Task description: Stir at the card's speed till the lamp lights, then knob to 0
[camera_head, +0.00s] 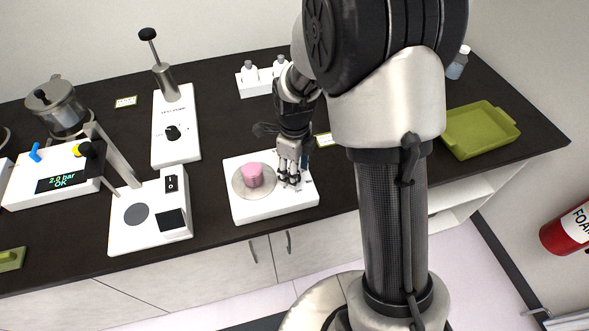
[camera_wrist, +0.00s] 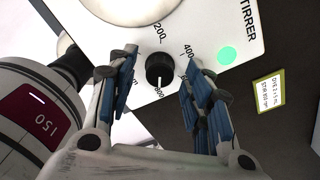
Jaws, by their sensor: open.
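The white stirrer (camera_head: 270,208) stands on the bench with a pink vessel (camera_head: 252,175) on its round plate. My gripper (camera_head: 290,180) is above the right part of the stirrer. In the wrist view my gripper (camera_wrist: 160,66) is open, its blue-padded fingers on either side of the black knob (camera_wrist: 160,68), with gaps visible. The knob's white mark points down the picture, at a number partly hidden and hard to read; 200 and 400 show above it. The round lamp (camera_wrist: 227,56) is bright green. The yellow-edged card (camera_wrist: 268,91) reads about dye and stirring; its speed is too small to read surely.
Left of the stirrer stand a white balance-like device (camera_head: 150,235), a white panel with a knob (camera_head: 176,130) and a pressure unit (camera_head: 50,182) showing 2.0 bar OK. A green tray (camera_head: 480,130) lies right.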

